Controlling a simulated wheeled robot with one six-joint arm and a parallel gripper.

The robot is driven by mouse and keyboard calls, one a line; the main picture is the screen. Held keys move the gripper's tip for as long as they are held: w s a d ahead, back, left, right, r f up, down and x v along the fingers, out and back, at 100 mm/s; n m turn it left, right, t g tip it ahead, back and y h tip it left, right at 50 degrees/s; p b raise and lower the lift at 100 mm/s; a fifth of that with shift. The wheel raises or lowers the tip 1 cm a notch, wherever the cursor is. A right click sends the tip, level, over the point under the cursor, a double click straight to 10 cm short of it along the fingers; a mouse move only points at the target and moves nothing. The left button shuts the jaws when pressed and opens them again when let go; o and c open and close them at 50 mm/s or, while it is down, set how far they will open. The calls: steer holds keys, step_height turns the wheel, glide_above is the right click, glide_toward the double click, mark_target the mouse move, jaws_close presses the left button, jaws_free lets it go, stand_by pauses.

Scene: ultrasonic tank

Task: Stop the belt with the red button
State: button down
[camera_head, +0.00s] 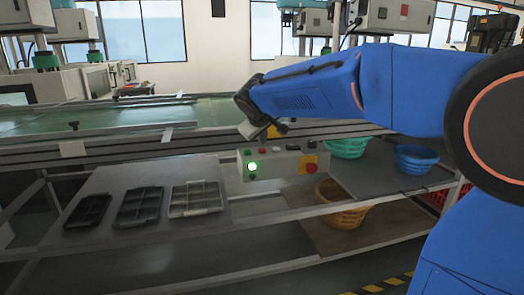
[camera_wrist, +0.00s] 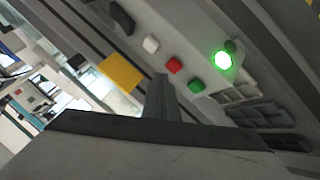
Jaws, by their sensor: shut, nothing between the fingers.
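The grey control box (camera_head: 232,172) stands at the edge of the shelf below the belt. Its top carries a row of small buttons, with a red button (camera_head: 262,151) between a green one (camera_head: 246,152) and a white one (camera_head: 277,149). A green button (camera_head: 252,166) glows on its front, and a red mushroom button (camera_head: 309,167) sits on a yellow plate. My gripper (camera_head: 254,133) is shut and empty, just above and behind the button row. In the wrist view its fingertips (camera_wrist: 161,79) appear beside the small red button (camera_wrist: 175,65), apparently not touching it.
The green belt (camera_head: 40,122) runs behind the box. Dark and grey divided trays (camera_head: 139,207) lie on the shelf at left. Green and blue baskets (camera_head: 417,158) stand at right, an orange basket (camera_head: 345,212) below. A yellow square (camera_wrist: 120,73) lies near my fingertips.

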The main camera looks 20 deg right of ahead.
steer(key=shift+f, duration=0.2)
steer(key=shift+f, duration=0.25)
steer(key=shift+f, duration=0.4)
stand_by(0.8)
steer(key=shift+r, duration=0.85)
steer(key=shift+r, duration=0.1)
step_height(320, 180, up, 5)
steer(key=shift+f, duration=0.1)
stand_by(0.6)
stand_by(0.4)
